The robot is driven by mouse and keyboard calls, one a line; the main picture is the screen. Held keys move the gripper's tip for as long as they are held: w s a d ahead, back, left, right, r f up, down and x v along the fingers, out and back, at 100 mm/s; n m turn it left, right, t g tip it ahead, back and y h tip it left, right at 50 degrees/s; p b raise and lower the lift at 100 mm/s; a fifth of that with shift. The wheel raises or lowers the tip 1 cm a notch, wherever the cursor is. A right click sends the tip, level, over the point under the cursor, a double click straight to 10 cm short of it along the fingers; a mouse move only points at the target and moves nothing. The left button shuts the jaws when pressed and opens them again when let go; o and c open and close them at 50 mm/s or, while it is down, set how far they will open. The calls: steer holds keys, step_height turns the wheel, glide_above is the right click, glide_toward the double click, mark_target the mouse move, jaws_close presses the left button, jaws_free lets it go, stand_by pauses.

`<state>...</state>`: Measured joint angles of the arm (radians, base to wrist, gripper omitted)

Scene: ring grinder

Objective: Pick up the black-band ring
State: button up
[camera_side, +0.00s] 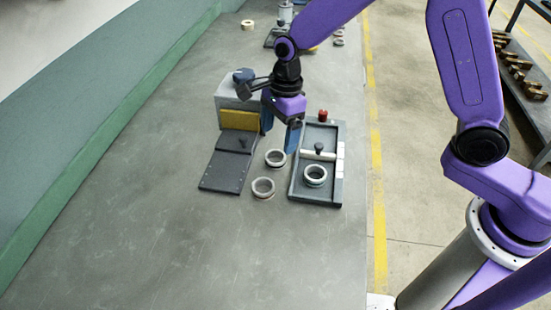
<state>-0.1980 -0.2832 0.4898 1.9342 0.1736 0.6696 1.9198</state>
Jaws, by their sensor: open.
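Three small pale rings are in view, and their band colours are too small to tell surely. One ring (275,164) lies on the bench just below my gripper in the picture. A second ring (263,194) lies nearer the camera, with a hint of a reddish band. A third ring (315,183) sits in the near part of a dark tray (292,190). I cannot tell which one has the black band. My gripper (280,129) points down with its two blue fingers apart, above and beyond the nearest bench ring, holding nothing visible.
A grey machine (228,102) with a yellow panel (239,120) and a dark sloping plate (222,172) stands left of the rings. The tray has a crossbar with a black knob (318,148) and a red knob (323,116) at its far end. The near bench (190,250) is clear.

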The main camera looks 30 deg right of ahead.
mark_target(276, 153)
steer(key=shift+a+f, duration=0.2)
steer(key=shift+f, duration=1.55)
steer(key=shift+a+f, duration=0.15)
steer(key=shift+f, duration=1.6)
steer(key=c, duration=1.2)
